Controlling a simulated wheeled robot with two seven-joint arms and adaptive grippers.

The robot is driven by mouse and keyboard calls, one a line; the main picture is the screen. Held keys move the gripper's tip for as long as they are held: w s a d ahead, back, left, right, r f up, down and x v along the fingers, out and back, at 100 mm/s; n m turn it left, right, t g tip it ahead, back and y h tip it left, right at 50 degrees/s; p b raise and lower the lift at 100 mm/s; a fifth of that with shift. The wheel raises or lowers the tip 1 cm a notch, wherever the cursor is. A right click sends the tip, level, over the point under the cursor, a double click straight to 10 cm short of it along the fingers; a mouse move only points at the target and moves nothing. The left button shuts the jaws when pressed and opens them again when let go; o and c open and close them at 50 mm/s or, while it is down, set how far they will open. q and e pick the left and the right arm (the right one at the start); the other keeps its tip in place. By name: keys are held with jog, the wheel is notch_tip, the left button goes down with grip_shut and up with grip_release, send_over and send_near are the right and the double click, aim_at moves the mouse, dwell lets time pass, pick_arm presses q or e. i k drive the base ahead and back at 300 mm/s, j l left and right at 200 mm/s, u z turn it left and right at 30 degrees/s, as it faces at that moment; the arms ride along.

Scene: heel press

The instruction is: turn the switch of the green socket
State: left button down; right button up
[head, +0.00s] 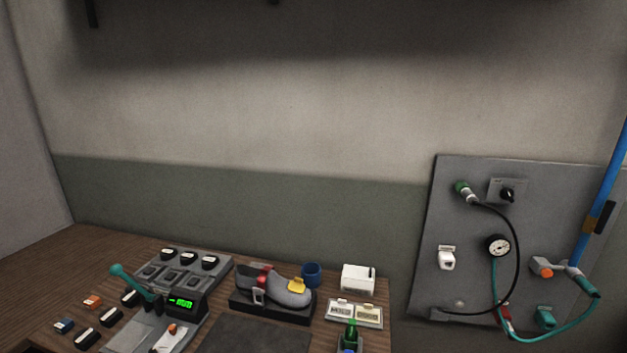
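A green socket (461,187) sits at the upper left of the grey wall panel at the right. A plug with a black cable is in or against it; the cable curves down the panel. Just right of the socket is a grey box with a black rotary switch (507,195). The knob looks tilted, but its exact setting is too small to read. Neither of my grippers shows in the head view.
The grey panel (427,230) also carries a gauge (498,246), an orange knob (542,267), a white fitting (447,258) and teal hoses. The wooden bench (60,260) holds a teal lever (133,279), a shoe (290,290), a blue cup (311,273) and a white box (358,278).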

aim_at(507, 193)
jog(key=z, duration=1.25)
jog(key=i+l+u, duration=0.3)
jog(key=l, duration=0.25)
jog(key=i, duration=0.1)
